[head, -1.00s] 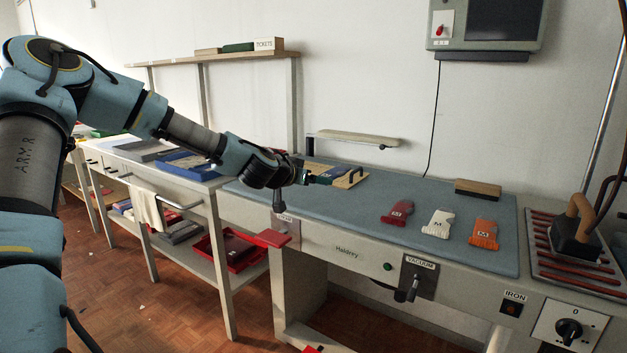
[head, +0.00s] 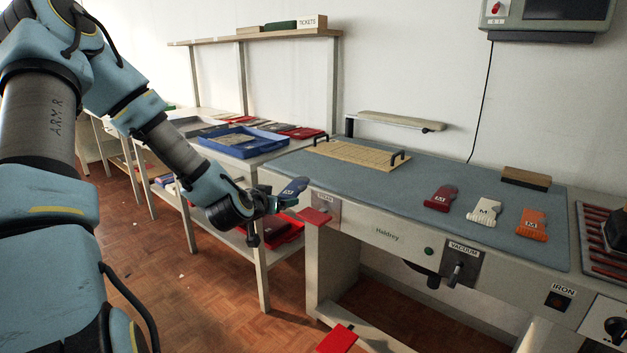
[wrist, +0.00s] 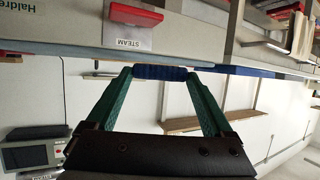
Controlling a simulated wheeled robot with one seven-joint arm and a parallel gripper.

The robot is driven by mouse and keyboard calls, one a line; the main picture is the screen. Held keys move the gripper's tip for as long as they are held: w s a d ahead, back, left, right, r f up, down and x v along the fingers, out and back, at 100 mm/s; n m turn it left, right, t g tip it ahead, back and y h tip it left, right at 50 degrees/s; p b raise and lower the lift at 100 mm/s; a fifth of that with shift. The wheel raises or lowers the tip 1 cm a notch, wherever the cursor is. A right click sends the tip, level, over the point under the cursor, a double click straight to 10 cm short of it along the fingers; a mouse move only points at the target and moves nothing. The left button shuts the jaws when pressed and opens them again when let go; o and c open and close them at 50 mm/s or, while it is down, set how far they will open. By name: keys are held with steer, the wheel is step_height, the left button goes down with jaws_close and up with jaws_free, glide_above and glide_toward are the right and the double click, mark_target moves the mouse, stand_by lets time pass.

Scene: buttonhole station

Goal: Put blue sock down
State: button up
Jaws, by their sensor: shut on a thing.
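My gripper (head: 274,200) is shut on the blue sock (head: 293,188), a small flat folded piece with a pale label. It holds the sock in the air in front of the pressing table's left front corner. In the wrist view the blue sock (wrist: 172,73) is a thin dark-blue band across the tips of the green fingers; its flat face is hidden there. A red sock (head: 441,198), a white sock (head: 485,210) and an orange sock (head: 532,224) lie apart in a row on the blue-grey pressing table (head: 380,190).
A slatted wooden board (head: 352,154) with two dark handles lies at the table's far left. A wooden block (head: 526,178) stands at the back right. A blue tray (head: 243,142) sits on the side table. The pressing surface left of the red sock is clear.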

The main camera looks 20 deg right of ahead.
steer(key=a+f+n+t+y, duration=0.1)
steer(key=a+f, duration=0.4)
steer(key=a, duration=0.6)
steer(key=a+f+n+t+y, duration=0.1)
steer(key=a+f+n+y, duration=0.3)
steer(key=a, duration=0.7)
steer(key=a+f+n+y, duration=0.2)
steer(key=a+f, duration=0.5)
steer(key=a, duration=0.5)
steer(key=shift+n+t+y, duration=0.4)
steer(key=shift+y, duration=0.4)
